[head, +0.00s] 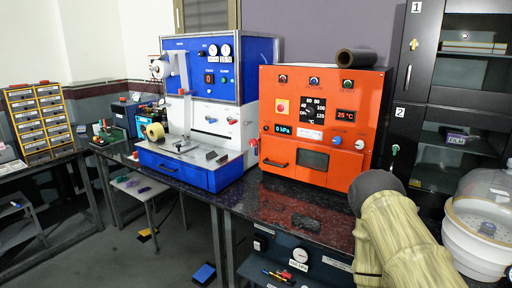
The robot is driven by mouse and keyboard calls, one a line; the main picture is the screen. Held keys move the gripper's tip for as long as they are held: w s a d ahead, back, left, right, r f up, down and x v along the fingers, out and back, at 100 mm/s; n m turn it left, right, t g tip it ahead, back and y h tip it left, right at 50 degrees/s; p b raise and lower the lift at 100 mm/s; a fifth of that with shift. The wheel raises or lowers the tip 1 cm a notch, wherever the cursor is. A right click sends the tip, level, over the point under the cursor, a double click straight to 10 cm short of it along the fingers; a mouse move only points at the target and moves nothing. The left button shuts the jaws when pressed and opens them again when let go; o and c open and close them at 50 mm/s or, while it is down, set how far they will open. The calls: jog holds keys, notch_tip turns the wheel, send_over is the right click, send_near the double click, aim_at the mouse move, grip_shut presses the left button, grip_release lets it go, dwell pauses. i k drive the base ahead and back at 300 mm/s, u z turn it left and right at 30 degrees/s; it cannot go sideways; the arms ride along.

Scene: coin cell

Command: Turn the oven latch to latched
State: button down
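The orange oven (350,184) stands on the dark speckled bench, right of centre. Its front has a small dark window (314,158), a dark bar handle (278,163) at lower left, and knobs and displays above. A small green-tipped lever (395,150) shows at the oven's right side. I cannot tell whether it is the latch, nor whether the latch is turned. My arm, in a tan sleeve with a dark rounded joint, rises at lower right in front of the bench. My gripper is not visible in the head view.
A blue and white machine (226,86) stands left of the oven. A dark roll (356,57) lies on the oven's top. A dark flat object (305,222) lies on the bench before the oven. A black cabinet (414,60) and a domed white vessel (474,238) stand at right.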

aim_at(254, 142)
jog(key=u, duration=0.05)
jog(key=k, duration=0.5)
jog(key=z, duration=0.95)
jog(key=i, duration=1)
jog(key=u, duration=1.25)
